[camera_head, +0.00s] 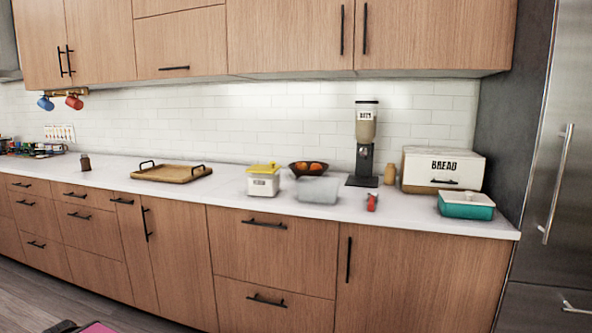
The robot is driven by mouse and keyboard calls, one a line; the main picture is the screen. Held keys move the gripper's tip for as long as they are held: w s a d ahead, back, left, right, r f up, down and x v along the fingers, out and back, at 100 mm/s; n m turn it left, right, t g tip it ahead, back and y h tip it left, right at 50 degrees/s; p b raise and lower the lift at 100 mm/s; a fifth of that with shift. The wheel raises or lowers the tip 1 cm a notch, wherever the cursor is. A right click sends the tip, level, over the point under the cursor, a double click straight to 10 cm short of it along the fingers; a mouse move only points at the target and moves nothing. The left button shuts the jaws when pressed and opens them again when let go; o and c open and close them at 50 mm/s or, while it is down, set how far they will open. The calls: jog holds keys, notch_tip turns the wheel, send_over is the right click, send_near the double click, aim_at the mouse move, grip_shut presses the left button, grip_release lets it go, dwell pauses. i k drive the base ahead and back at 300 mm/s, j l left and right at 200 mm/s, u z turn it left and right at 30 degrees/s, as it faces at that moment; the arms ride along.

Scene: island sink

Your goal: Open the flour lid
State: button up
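A white canister with a yellow lid (263,181) stands on the white countertop, near the middle of the view. It is upright and its lid looks shut. Its front has dark lettering too small to read, so I cannot tell for sure that it is the flour. My gripper does not show in this view.
A translucent grey bin (317,190) stands right of the canister, with a fruit bowl (308,168) behind. A dispenser (365,145), a bread box (442,170) and a teal container (466,205) stand further right. A wooden tray (171,173) lies left. The counter between tray and canister is clear.

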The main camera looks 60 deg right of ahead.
aim_at(269, 168)
jog(key=z, duration=2.2)
jog(key=j+z, duration=0.15)
jog(key=z, duration=0.3)
jog(key=j+z, duration=0.1)
jog(key=z, duration=0.35)
jog(key=k+j+z, duration=0.1)
jog(key=z, duration=0.35)
